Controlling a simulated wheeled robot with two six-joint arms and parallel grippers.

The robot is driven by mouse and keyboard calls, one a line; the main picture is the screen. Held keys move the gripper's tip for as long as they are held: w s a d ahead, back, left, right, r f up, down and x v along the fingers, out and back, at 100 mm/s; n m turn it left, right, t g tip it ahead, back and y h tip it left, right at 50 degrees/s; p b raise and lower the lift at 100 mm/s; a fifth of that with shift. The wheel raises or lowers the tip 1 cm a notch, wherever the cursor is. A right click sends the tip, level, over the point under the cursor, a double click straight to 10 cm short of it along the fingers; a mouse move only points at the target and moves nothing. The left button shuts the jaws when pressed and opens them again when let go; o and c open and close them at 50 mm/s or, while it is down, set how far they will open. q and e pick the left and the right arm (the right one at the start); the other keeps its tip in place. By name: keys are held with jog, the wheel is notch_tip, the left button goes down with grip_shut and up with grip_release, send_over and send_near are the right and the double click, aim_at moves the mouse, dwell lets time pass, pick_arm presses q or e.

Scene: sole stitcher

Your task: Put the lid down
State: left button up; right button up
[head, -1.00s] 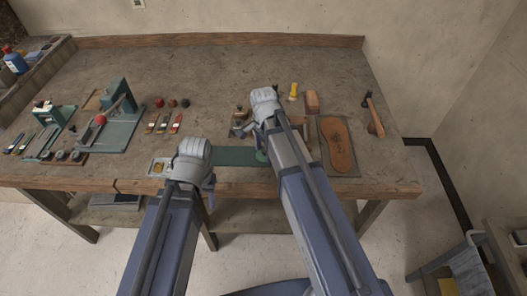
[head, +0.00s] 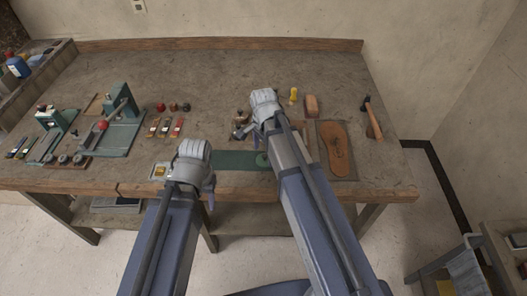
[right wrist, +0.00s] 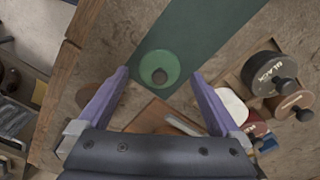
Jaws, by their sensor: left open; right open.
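In the head view the lid (head: 262,159) shows just left of my right forearm. My right gripper (right wrist: 159,75) is open in the right wrist view, with one finger to each side of the lid and clear gaps between. Nothing is held in it. My left gripper (head: 208,187) is at the bench's front edge, left of the mat; its fingers are mostly hidden by the wrist.
A tin marked BLACK (right wrist: 262,72) and a brown tin (right wrist: 290,100) stand right of the lid. A leather sole (head: 336,148) and a hammer (head: 372,118) lie farther right. A green press (head: 120,118) stands left. The rear bench is clear.

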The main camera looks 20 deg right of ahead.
aim_at(263, 156)
notch_tip(263, 156, up, 10)
jog(key=p, duration=0.9)
jog(key=s+a+n+h, duration=0.1)
jog(key=s+a+n, duration=0.9)
jog(key=s+n, duration=0.4)
jog(key=n, duration=0.4)
jog(key=shift+r, duration=0.2)
jog(key=shift+s, duration=0.1)
jog(key=shift+f+b, duration=0.8)
jog(key=shift+f, duration=0.15)
